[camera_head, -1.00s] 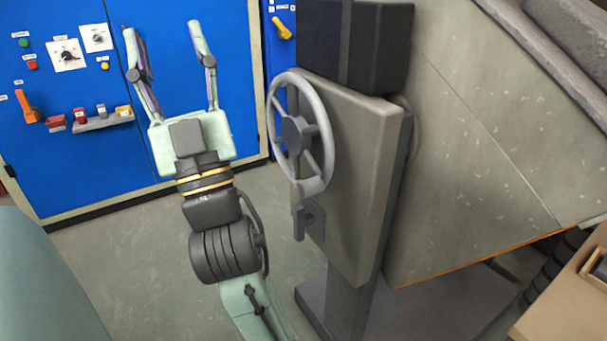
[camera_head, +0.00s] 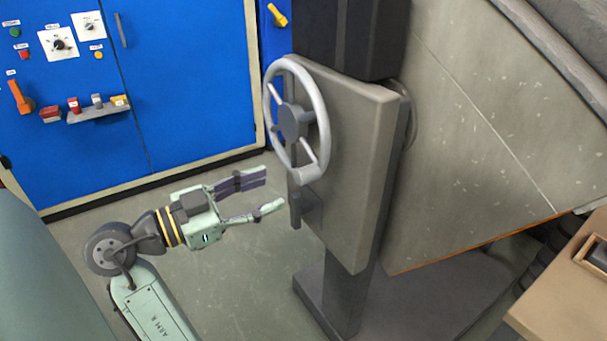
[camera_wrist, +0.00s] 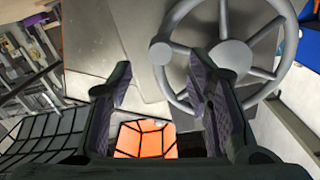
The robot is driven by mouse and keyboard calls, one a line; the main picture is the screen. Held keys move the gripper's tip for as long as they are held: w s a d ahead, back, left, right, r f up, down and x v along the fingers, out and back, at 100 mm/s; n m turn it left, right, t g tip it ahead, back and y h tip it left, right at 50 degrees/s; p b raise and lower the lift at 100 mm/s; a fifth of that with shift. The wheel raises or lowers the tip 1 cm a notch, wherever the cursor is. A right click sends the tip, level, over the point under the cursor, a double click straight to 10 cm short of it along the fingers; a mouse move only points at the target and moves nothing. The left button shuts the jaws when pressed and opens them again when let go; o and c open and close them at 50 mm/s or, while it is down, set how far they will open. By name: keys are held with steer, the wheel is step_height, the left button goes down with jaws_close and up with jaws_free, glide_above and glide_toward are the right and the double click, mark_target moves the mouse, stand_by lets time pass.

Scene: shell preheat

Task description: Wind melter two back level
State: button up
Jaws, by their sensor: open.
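The melter's grey handwheel (camera_head: 322,115) stands on the side of a grey gearbox housing (camera_head: 352,170) in the head view. Its hub is dark and a knob sits low on its rim. The large grey melter body (camera_head: 490,130) is tilted, its lower edge sloping up to the right. My gripper (camera_head: 274,190) is open and empty, left of and a little below the wheel, fingers pointing right. In the wrist view the wheel (camera_wrist: 285,72) shows upper right, with its knob (camera_wrist: 160,53) ahead of and between my open fingers (camera_wrist: 172,78). I see no contact.
A blue control cabinet (camera_head: 185,90) with switches and an orange lever (camera_head: 18,97) stands at the back left. A dark bracket (camera_head: 305,208) juts out below the wheel. A tan table (camera_head: 560,300) is at the lower right. Floor between cabinet and gearbox is clear.

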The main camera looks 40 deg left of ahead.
mark_target(297, 178)
steer(key=p+x, duration=0.1)
steer(key=x, duration=0.8)
steer(key=shift+c, duration=0.3)
jaws_close()
steer(key=shift+r, duration=0.1)
